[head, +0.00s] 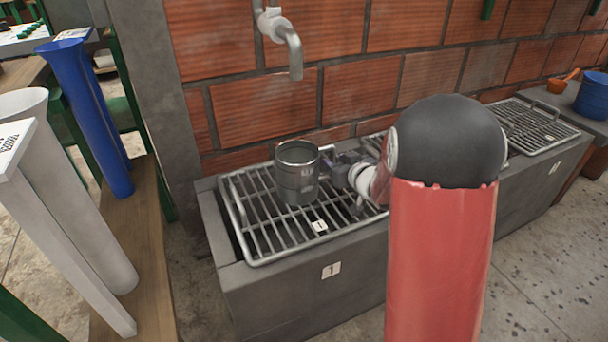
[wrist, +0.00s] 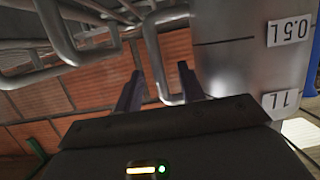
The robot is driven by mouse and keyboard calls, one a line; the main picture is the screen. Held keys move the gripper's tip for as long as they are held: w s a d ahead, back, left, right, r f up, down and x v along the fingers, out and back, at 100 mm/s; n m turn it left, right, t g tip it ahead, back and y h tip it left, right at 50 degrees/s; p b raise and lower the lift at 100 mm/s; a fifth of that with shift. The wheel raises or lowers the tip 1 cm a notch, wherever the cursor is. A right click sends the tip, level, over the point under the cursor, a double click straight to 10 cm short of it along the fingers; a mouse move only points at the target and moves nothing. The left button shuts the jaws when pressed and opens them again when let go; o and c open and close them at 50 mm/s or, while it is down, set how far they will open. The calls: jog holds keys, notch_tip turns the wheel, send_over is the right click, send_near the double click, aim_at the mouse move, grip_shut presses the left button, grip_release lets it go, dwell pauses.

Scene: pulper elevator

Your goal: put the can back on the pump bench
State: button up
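The can (head: 297,175) is a grey metal measuring vessel, upright on the metal grate (head: 262,228) of the concrete trough marked 1. In the wrist view the can (wrist: 235,65) fills the right side, upside down, with 0.5L and 1L labels. Its bent metal handle (wrist: 153,50) shows between my fingers. My gripper (head: 335,158) is just right of the can, at its handle side. In the wrist view my gripper (wrist: 162,88) has its two fingers apart, with the handle between them; I see no clear grip. I cannot tell which surface is the pump bench.
A grey tap (head: 292,52) hangs from the brick wall above the trough. A second grate (head: 535,125) and a blue bucket (head: 592,97) stand at the right. At left, a blue tube (head: 88,115) and white pipes (head: 75,200) stand by a wooden surface (head: 150,255).

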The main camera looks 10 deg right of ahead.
jog(key=shift+x, duration=1.4)
grip_shut()
jog(key=shift+r, duration=0.1)
